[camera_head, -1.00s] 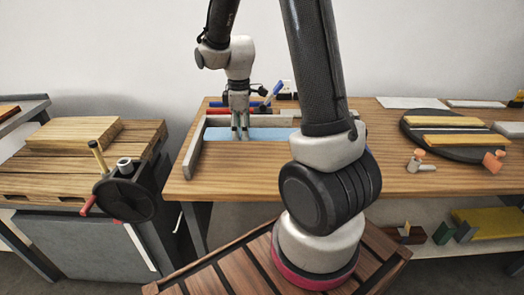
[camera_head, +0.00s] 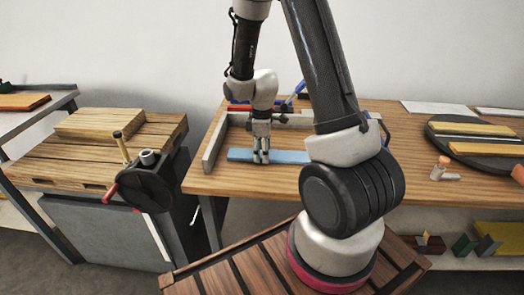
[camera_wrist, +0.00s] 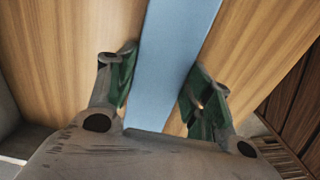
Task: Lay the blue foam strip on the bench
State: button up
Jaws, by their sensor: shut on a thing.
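The blue foam strip (camera_head: 292,157) is a long, flat light-blue piece at the front part of the wooden bench (camera_head: 225,182), in front of a grey L-shaped fence (camera_head: 215,143). My gripper (camera_head: 261,158) points down and is shut on the strip near its middle. In the wrist view, the strip (camera_wrist: 172,50) runs between the two green-padded fingers of my gripper (camera_wrist: 160,75), with wood on both sides. The right end of the strip is partly hidden by my arm. I cannot tell whether it touches the bench top.
A dark round turntable (camera_head: 436,136) with yellow strips stands at right. An orange-capped bottle (camera_head: 441,168) is near it. Red and blue tools lie behind the fence. A wooden vise bench (camera_head: 80,150) stands at left. Bare bench top lies in front of the strip.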

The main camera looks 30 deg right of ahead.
jog(key=o, duration=0.8)
jog(key=shift+o, duration=0.2)
